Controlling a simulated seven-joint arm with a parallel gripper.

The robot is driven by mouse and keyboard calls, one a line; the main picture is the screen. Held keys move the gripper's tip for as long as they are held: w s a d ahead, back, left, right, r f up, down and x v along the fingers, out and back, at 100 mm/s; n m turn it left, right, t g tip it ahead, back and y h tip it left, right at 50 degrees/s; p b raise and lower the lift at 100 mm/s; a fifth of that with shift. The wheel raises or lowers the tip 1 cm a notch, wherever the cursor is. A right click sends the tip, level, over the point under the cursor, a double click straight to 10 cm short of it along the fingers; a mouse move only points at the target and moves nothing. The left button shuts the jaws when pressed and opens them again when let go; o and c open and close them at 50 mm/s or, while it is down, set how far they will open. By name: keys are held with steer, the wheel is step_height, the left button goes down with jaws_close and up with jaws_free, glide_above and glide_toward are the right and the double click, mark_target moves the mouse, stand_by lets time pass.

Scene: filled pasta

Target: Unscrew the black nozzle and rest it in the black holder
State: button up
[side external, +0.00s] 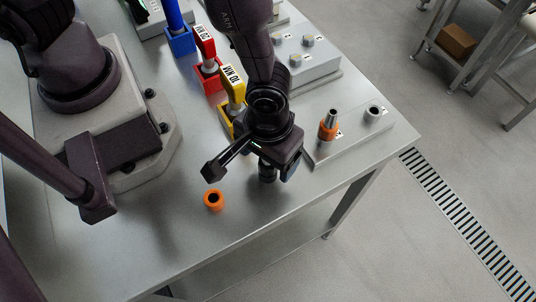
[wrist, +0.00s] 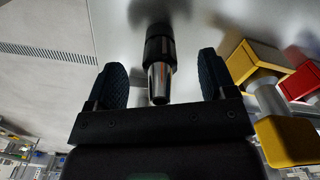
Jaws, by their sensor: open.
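The black nozzle (wrist: 160,82) shows in the wrist view with a black collar and a shiny metal tip pointing back toward my gripper. Its dark lower end looks seated in a black holder (wrist: 158,31) on the table, though the border between the two is hard to tell. My gripper (wrist: 162,76) is open, with one finger on each side of the nozzle and visible gaps to both. In the side view my gripper (side external: 277,170) points down low over the table, and a dark cylinder (side external: 267,173) shows below it, partly hidden.
An orange ring-shaped holder (side external: 213,200) stands at the front left. Yellow (side external: 231,108), red (side external: 208,77) and blue (side external: 180,41) holders stand behind.

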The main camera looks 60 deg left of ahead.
steer(key=shift+r, duration=2.9)
step_height(320, 180, up, 12)
steer(key=a+r+m+t, duration=0.1)
steer(key=a+r+t, duration=0.1)
steer(key=a+r, duration=0.2)
steer(key=s+a+r+m+t, duration=0.1)
steer(key=a+r, duration=0.3)
steer(key=a, duration=0.6)
steer(key=s+a+r+m+t, duration=0.1)
steer(key=a+r+m+t, duration=0.1)
steer(key=a+r, duration=0.2)
steer(key=a, duration=0.3)
steer(key=shift+s+a+r+m+t, duration=0.2)
steer(key=shift+a+r+m+t, duration=0.1)
steer(key=shift+m, duration=0.1)
